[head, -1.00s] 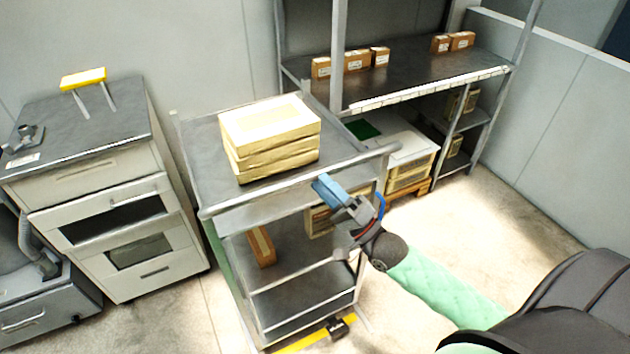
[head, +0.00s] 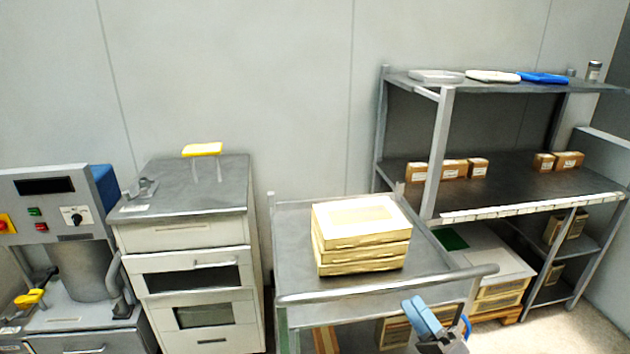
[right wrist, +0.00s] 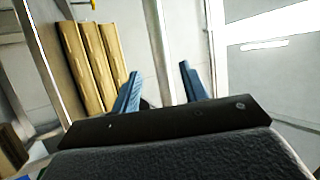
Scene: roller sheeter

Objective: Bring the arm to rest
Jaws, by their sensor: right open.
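My right gripper (head: 424,318) has blue fingers and shows at the bottom of the head view, in front of the cart's front rail. In the right wrist view its two blue fingers (right wrist: 160,88) stand apart with nothing between them. The arm behind it is mostly below the head view's edge. My left gripper is not in view.
A metal cart (head: 292,240) carries a stack of cream boxes (head: 362,235), close to my right gripper. A drawer cabinet (head: 190,235) and a control-panel machine (head: 62,215) stand left. A shelf rack (head: 440,150) with small cartons stands right. Floor shows at the lower right.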

